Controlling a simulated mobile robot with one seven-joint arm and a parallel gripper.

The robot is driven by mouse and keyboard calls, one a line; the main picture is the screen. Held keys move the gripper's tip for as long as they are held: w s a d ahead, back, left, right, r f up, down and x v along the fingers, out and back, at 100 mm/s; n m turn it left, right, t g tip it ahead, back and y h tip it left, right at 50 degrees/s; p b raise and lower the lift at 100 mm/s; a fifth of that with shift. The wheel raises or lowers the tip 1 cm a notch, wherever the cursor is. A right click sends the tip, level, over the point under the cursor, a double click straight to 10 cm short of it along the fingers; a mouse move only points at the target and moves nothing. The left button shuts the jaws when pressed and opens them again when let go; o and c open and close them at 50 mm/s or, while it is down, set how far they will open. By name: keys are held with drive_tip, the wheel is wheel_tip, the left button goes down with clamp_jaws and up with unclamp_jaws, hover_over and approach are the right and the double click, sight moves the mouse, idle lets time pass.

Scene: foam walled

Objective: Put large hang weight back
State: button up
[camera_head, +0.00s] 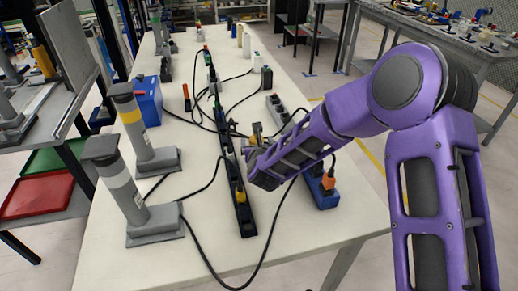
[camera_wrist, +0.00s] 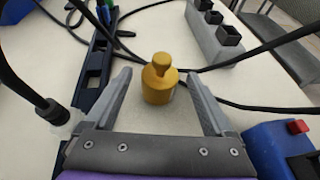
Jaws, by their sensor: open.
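A brass-yellow hang weight (camera_wrist: 159,82) with a narrow neck and knob stands upright on the white table in the wrist view. My gripper (camera_wrist: 158,76) is open, with one finger on each side of the weight and a visible gap to both. In the head view my gripper (camera_head: 257,138) is low over the middle of the table, beside the long black rail.
A black power rail (camera_head: 241,205) with cables runs left of my gripper. A blue box with an orange plug (camera_head: 322,188) stands to the right, a grey socket strip (camera_head: 277,110) behind. Two grey posts (camera_head: 125,190) stand on the left. The front table area is mostly clear.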

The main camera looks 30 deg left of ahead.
drive_tip(key=v, duration=1)
